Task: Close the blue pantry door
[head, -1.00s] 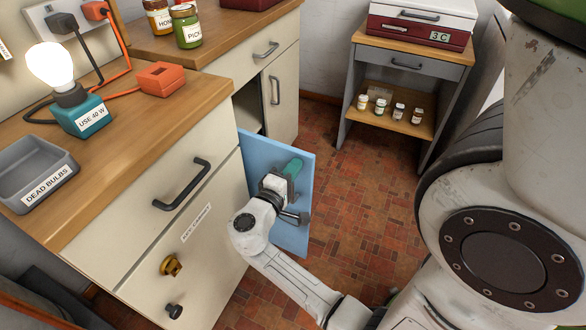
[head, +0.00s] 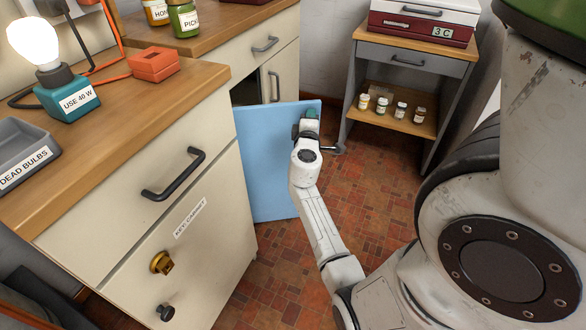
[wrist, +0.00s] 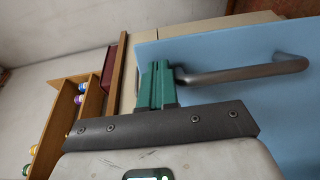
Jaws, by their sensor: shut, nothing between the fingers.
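The blue pantry door (head: 265,160) stands open, its face turned towards the head camera. A little of the dark cabinet opening (head: 245,90) shows above and behind it. My gripper (head: 312,113) is at the door's upper right corner, by its free edge. In the wrist view, my green fingers (wrist: 157,85) are shut and empty beside one end of the grey bar handle (wrist: 250,72) on the blue door (wrist: 285,105). They look very close to the handle; I cannot tell whether they touch it.
A cream key cabinet (head: 190,240) with a dark handle stands in front at left. A cream counter unit (head: 285,60) stands behind the door. A grey side table (head: 415,70) with small jars stands at back right. The tiled floor (head: 375,190) between is clear.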

